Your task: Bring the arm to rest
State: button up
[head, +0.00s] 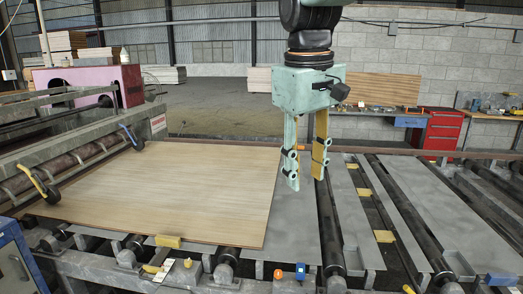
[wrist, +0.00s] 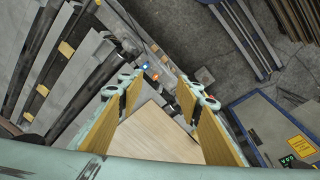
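My gripper (head: 306,180) hangs from my arm above the roller table, pointing down. In the head view its two fingers, with yellowish pads, stand apart with nothing visible between them. It is near the right edge of a wide wood veneer sheet (head: 180,190), which lies flat on the table. In the wrist view my gripper (wrist: 159,92) also shows its fingers spread, with a corner of the veneer sheet (wrist: 158,135) below and between them. The gap between fingertips and table is hard to judge.
Rollers (head: 328,225) and grey plates (head: 405,200) fill the table's right side. A red tool cabinet (head: 441,132) and a workbench stand behind. A pink machine housing (head: 90,85) is at the back left. A blue control box (wrist: 275,125) stands beside the table. The air around my gripper looks clear.

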jog(key=s+d+f+m+t, duration=0.1)
jog(key=s+d+f+m, duration=0.1)
jog(key=s, duration=0.8)
jog(key=s+d+f+m+b, duration=0.1)
jog(key=s+d, duration=0.4)
jog(key=s, duration=0.5)
jog(key=s+d+f+m+t, duration=0.1)
jog(key=s+d+f+m, duration=0.2)
jog(key=s, duration=0.7)
jog(key=shift+s+d+f+t+y, duration=0.3)
jog(key=shift+d+f, duration=0.25)
jog(key=shift+f, duration=0.3)
jog(key=shift+b, duration=0.35)
